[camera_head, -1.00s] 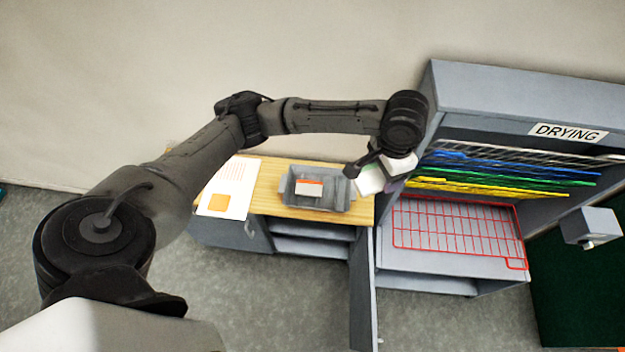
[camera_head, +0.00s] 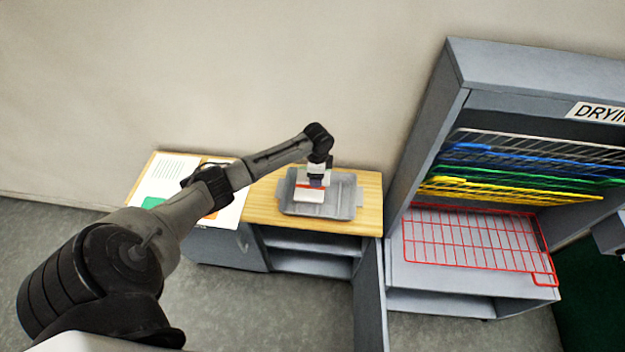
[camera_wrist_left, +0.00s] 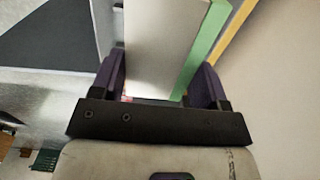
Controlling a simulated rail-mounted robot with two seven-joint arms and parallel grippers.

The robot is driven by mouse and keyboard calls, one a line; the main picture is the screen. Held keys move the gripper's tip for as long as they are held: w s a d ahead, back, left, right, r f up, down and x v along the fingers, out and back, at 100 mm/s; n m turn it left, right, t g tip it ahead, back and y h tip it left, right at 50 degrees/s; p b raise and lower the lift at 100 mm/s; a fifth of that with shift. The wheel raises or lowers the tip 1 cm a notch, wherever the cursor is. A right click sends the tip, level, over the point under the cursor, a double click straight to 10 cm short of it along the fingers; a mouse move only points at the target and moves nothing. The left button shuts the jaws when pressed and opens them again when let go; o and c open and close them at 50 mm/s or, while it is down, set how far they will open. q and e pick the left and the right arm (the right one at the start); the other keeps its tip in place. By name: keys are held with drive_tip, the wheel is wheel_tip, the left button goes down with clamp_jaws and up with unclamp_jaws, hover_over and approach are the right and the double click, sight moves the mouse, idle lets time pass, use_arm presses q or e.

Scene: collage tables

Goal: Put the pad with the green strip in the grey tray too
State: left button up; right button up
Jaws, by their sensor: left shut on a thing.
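My left gripper (camera_head: 317,182) is over the left half of the grey tray (camera_head: 346,206) in the head view. It is shut on the pad with the green strip; in the left wrist view this pad (camera_wrist_left: 160,45) is a pale block with a green side between the purple fingers (camera_wrist_left: 160,80). In the head view the arm and gripper hide most of it. A white pad with an orange-red strip (camera_head: 308,196) lies in the tray just below the gripper. I cannot tell whether the two pads touch. My right gripper is not in view.
The tray stands on a wooden counter (camera_head: 370,195) above open shelves. Printed sheets (camera_head: 228,212) lie left of it. A drying cabinet (camera_head: 425,140) with coloured racks and a red wire rack (camera_head: 470,245) stands to the right. The tray's right part looks clear.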

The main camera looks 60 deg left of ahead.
use_arm(q)
drive_tip(key=shift+s+a+f, duration=0.25)
drive_tip(key=shift+a+f, duration=0.05)
drive_tip(key=shift+f, duration=0.2)
drive_tip(key=shift+s+a+f, duration=0.25)
drive_tip(key=shift+a+f, duration=0.05)
drive_tip(key=shift+f, duration=0.15)
drive_tip(key=b, duration=0.7)
hover_over(313, 193)
wheel_tip(313, 193, down, 6)
drive_tip(key=shift+a+r, duration=0.1)
drive_tip(key=shift+r, duration=0.1)
drive_tip(key=shift+f, duration=1.05)
drive_tip(key=o, duration=1)
wheel_tip(313, 193, up, 14)
drive_tip(key=shift+f+p, duration=0.1)
drive_tip(key=shift+p, duration=0.6)
